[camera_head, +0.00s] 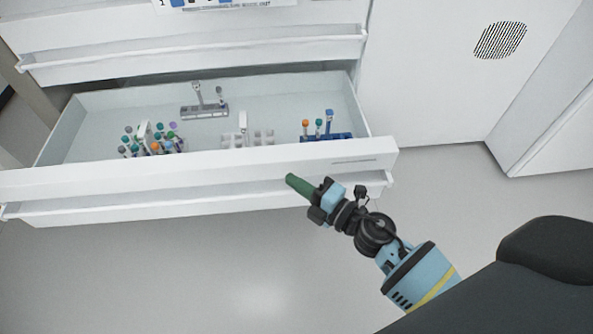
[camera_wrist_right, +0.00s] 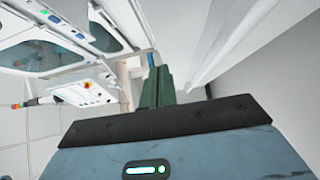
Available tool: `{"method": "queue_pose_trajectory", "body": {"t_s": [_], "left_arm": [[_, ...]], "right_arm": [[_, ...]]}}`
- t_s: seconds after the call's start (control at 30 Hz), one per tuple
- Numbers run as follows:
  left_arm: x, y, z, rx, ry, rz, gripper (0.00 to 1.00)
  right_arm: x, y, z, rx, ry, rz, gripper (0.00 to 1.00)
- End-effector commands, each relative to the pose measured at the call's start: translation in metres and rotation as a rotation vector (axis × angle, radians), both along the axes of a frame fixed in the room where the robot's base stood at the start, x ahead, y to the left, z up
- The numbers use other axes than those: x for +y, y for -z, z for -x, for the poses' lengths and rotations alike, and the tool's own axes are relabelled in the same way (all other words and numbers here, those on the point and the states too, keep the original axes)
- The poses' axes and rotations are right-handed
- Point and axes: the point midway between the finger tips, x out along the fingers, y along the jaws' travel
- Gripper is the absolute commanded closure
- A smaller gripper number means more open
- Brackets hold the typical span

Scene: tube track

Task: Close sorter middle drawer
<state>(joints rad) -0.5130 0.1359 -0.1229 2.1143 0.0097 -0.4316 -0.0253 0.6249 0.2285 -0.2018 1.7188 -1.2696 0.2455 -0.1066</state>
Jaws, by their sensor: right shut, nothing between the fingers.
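The sorter's middle drawer (camera_head: 130,180) is pulled out, with its white front panel toward me and its tray open to view. Inside are a cluster of capped tubes at the left, a grey rack (camera_head: 205,111), a pale rack (camera_head: 248,140) and a blue rack with tubes (camera_head: 326,137) at the right. My right gripper (camera_head: 291,180) is shut and empty. Its green fingers appear at the drawer front, right of its middle; I cannot tell whether they touch it. The fingers also show in the right wrist view (camera_wrist_right: 157,88). My left gripper is not in view.
A closed white drawer (camera_head: 200,55) with a handle ledge is above the open one. A white cabinet panel with a round vent (camera_head: 500,40) stands to the right. The grey floor (camera_head: 200,270) in front is clear.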

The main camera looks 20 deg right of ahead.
Motion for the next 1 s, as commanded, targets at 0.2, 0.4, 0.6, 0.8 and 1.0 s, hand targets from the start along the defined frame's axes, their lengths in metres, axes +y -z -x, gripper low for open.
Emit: {"method": "queue_pose_trajectory", "body": {"t_s": [0.2, 0.4, 0.6, 0.8, 1.0], "left_arm": [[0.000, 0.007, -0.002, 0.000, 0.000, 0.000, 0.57], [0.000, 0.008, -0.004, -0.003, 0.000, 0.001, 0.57], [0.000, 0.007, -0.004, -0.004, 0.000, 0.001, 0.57], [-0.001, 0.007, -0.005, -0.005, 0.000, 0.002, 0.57], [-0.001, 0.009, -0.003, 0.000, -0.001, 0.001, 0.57]], "right_arm": [[-0.010, 0.002, -0.024, 0.000, 0.001, 0.004, 1.00], [-0.012, 0.001, -0.030, 0.001, 0.001, 0.002, 1.00], [-0.012, 0.001, -0.030, 0.001, 0.001, 0.002, 1.00], [-0.013, 0.001, -0.032, 0.000, 0.001, 0.002, 1.00], [-0.017, 0.001, -0.045, 0.000, 0.002, 0.003, 1.00]]}}
